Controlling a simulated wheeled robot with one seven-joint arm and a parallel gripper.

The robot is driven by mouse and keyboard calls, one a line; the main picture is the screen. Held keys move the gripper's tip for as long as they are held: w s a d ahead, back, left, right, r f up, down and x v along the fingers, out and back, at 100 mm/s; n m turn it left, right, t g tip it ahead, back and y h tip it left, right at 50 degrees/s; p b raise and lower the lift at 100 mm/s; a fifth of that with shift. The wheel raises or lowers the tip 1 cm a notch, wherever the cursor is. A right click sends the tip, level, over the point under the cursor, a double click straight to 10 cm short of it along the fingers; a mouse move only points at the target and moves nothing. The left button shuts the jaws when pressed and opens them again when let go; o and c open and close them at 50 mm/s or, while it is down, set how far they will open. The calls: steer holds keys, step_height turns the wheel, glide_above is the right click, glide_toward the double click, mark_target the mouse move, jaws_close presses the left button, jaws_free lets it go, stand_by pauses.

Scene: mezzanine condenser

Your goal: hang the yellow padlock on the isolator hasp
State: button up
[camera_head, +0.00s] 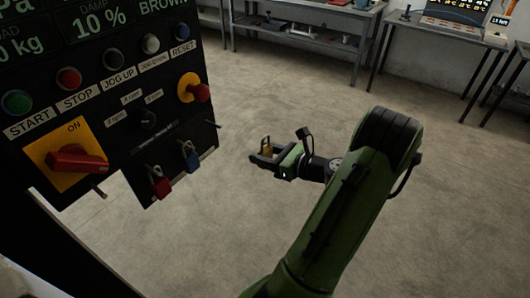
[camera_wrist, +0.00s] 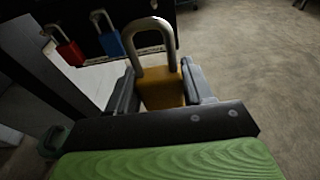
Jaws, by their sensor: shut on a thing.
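The yellow padlock (camera_head: 266,146) is between the jaws of my gripper (camera_head: 264,157), held in the air to the right of the control panel and apart from it. In the wrist view my gripper (camera_wrist: 160,90) is shut on the yellow body of the padlock (camera_wrist: 163,88), with its steel shackle pointing up and away from the jaws. The isolator (camera_head: 76,160) is a red handle on a yellow plate marked ON, at the panel's lower left. A small metal piece (camera_head: 98,191) sticks out below its right corner; I cannot tell clearly whether it is the hasp.
A red padlock (camera_head: 160,186) and a blue padlock (camera_head: 190,158) hang at the panel's lower edge. A red emergency button (camera_head: 199,92) juts from the panel's right side. Workbenches (camera_head: 300,35) stand far back. The floor (camera_head: 270,90) between is clear.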

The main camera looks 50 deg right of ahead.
steer(key=s+p, duration=0.3)
steer(key=s, duration=0.4)
steer(key=shift+s+d+r, duration=0.15)
steer(key=shift+s+r, duration=0.1)
steer(key=shift+s, duration=0.05)
stand_by(0.4)
stand_by(1.2)
